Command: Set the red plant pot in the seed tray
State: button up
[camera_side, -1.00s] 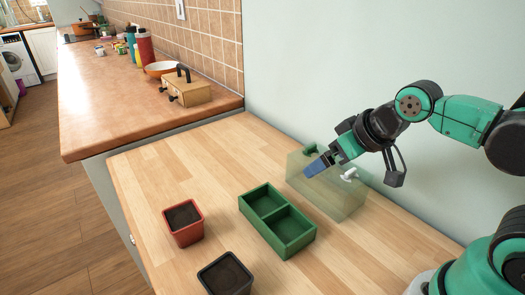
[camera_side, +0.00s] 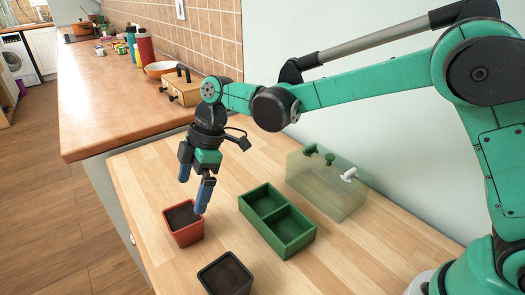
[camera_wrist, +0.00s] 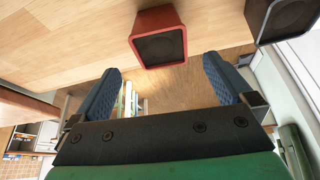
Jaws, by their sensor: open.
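The red plant pot (camera_side: 183,232), filled with dark soil, stands upright on the wooden table in the side view. It also shows ahead of the fingers in the wrist view (camera_wrist: 157,36). The green seed tray (camera_side: 278,222), with two empty compartments, lies to the right of the pot. My gripper (camera_side: 192,190) points down with its blue fingers spread, above and behind the red pot. One finger overlaps the pot's rim in the side view; I cannot tell whether it touches. In the wrist view the gap between the fingers (camera_wrist: 160,85) is empty.
A black pot (camera_side: 226,275) stands at the front, right of the red pot. A clear greenish box (camera_side: 328,185) with small green and white items stands behind the tray by the wall. The counter (camera_side: 130,100) at the back left holds bottles and a wooden box.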

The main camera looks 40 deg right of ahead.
aim_at(182, 219)
jog(key=shift+a+f, duration=0.25)
jog(key=shift+f, duration=0.05)
jog(key=shift+x, duration=2.7)
jog(key=c, duration=1.2)
jog(key=shift+r, duration=0.15)
notch_tip(182, 219, up, 19)
jog(key=d+r, duration=0.2)
jog(key=d, duration=0.5)
jog(key=s+d, duration=0.4)
jog(key=d, duration=0.4)
jog(key=shift+n, duration=0.4)
jog(key=shift+s+f, duration=0.15)
jog(key=shift+f, duration=9.95)
